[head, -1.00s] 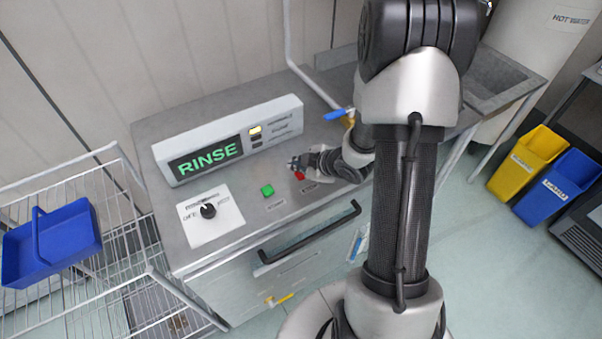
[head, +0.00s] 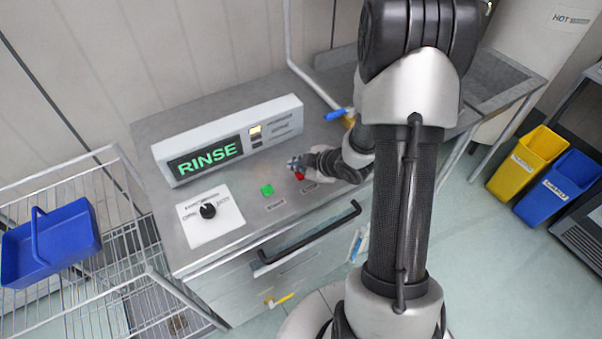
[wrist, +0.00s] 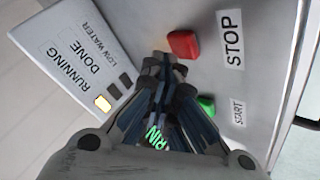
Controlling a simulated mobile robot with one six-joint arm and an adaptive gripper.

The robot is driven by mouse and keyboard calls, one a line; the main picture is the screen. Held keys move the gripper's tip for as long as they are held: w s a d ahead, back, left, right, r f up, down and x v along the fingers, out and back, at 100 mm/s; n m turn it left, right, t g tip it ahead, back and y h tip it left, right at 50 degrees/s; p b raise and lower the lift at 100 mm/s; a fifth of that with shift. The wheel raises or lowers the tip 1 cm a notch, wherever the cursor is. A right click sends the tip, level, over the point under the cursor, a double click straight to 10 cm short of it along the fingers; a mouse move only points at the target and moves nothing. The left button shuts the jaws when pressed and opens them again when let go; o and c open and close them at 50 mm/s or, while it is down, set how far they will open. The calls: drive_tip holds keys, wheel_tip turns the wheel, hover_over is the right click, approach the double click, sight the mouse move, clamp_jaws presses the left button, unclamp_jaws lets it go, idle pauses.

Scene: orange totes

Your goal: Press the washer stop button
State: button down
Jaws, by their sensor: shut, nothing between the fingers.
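The washer (head: 236,224) has a steel top with a lit green RINSE display (head: 205,158). The red stop button (head: 300,176) is on its top; in the wrist view the red button (wrist: 183,44) is beside the STOP label (wrist: 231,40). My gripper (head: 294,163) is shut and empty, low over the top just behind the red button. In the wrist view my gripper's fingertips (wrist: 163,62) are close beside the button; I cannot tell if they touch it. The green start button (head: 267,190) is to the left of the red one, and partly covered in the wrist view.
A dial (head: 208,211) on a white plate is at the left of the top. A black handle bar (head: 310,234) runs along the front. The status panel (wrist: 75,62) has its RUNNING light lit. A wire rack with a blue tote (head: 48,246) stands at left.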

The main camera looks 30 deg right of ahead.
sight(299, 175)
drive_tip(key=shift+f, duration=0.35)
drive_tip(key=shift+f+b, duration=0.45)
drive_tip(key=shift+b, duration=0.2)
idle(0.3)
drive_tip(key=shift+r, duration=0.1)
drive_tip(key=shift+r+p, duration=0.75)
drive_tip(key=shift+r, duration=0.05)
wheel_tip(299, 175, up, 5)
drive_tip(key=p, duration=0.4)
drive_tip(key=shift+r, duration=0.1)
idle(0.8)
